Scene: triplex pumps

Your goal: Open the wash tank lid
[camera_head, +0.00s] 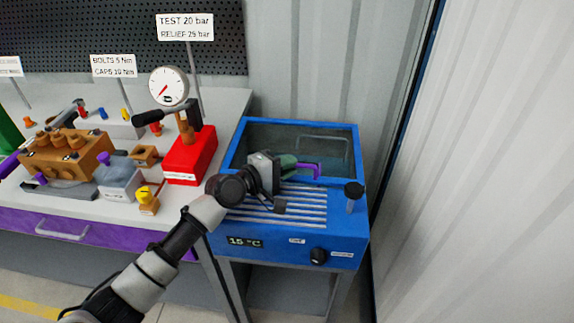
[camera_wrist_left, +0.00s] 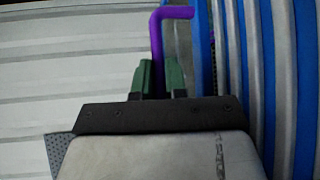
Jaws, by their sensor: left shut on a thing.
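The blue wash tank (camera_head: 290,232) stands to the right of the workbench. Its lid (camera_head: 292,124) is a blue frame with a dark see-through pane and looks closed, though my arm hides part of its front edge. A purple handle (camera_head: 317,169) sits at the lid's front. My left gripper (camera_head: 292,165) reaches over the slatted front of the tank and is shut on the purple handle. In the left wrist view the green fingers (camera_wrist_left: 160,78) close around the lower part of the handle (camera_wrist_left: 157,38). My right gripper is not in view.
A red test pump (camera_head: 190,155) with a gauge (camera_head: 168,86) stands on the bench close to my left arm. A black knob on a post (camera_head: 353,190) rises at the tank's right front corner. A corrugated wall (camera_head: 330,60) is close behind.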

